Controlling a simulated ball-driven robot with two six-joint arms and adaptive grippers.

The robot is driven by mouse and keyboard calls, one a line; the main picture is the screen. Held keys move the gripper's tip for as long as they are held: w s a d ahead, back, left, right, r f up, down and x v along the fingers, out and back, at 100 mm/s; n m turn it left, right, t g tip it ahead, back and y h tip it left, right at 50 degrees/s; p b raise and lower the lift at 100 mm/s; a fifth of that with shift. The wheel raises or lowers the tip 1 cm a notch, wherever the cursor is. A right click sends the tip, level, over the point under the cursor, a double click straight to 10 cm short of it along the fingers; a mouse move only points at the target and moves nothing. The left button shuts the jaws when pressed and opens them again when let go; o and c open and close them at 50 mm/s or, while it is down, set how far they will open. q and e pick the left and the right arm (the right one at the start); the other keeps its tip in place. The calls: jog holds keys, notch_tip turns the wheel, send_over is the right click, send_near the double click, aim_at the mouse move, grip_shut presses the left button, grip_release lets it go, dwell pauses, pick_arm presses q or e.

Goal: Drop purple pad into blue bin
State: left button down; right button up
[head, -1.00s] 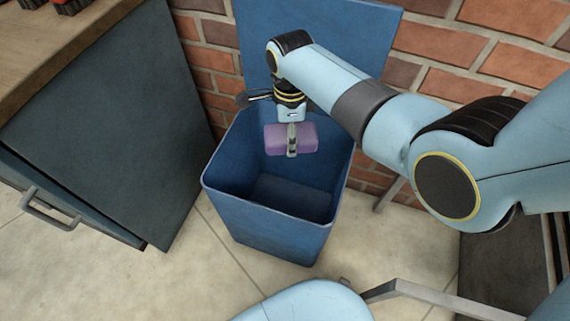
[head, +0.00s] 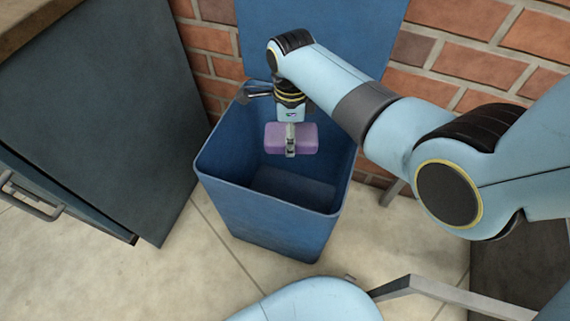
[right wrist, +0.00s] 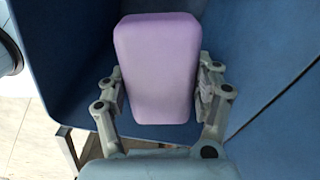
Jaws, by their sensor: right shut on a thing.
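The purple pad (head: 303,138) is a rounded block held by my right gripper (head: 290,150), which points down over the opening of the blue bin (head: 268,218). In the right wrist view the pad (right wrist: 158,66) sits between the two fingers of my right gripper (right wrist: 160,90), which touch its sides. The bin's lid (head: 330,35) stands open against the wall behind. The blue wall of the bin (right wrist: 75,50) also shows around the pad in the right wrist view. My left gripper is not in view.
A dark cabinet (head: 100,120) with a handle (head: 30,200) on a slightly open drawer stands left of the bin. A brick wall (head: 470,50) is behind. The tiled floor (head: 160,275) in front of the bin is clear.

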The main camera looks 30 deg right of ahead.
jog(key=o, duration=1.2)
jog(key=shift+o, duration=0.2)
jog(key=shift+r, duration=0.1)
notch_tip(320, 180, up, 12)
jog(key=shift+s, duration=0.1)
